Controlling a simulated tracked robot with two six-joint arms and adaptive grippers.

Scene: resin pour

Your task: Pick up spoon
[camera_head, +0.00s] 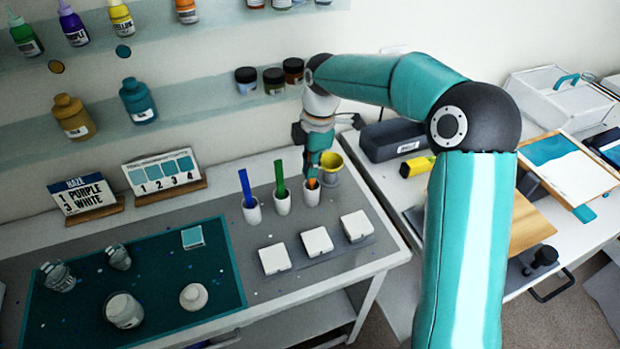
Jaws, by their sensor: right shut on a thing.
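Three small white cups stand in a row on the grey part of the table. The left cup (252,213) holds an upright blue spoon (245,185), and the middle cup (282,205) holds a green spoon (279,174). The right cup (312,195) has an orange spoon (312,184) in it. My right gripper (313,176) points down over this right cup and is shut on the orange spoon; its fingers hide most of the handle. My left gripper is not in view.
Three white square blocks (317,241) lie in front of the cups. A yellow funnel-like cup (331,162) stands close behind my right gripper. Glass jars (124,310) stand on the dark teal mat (170,270). Two label cards (163,173) stand behind it; bottles line the wall shelves.

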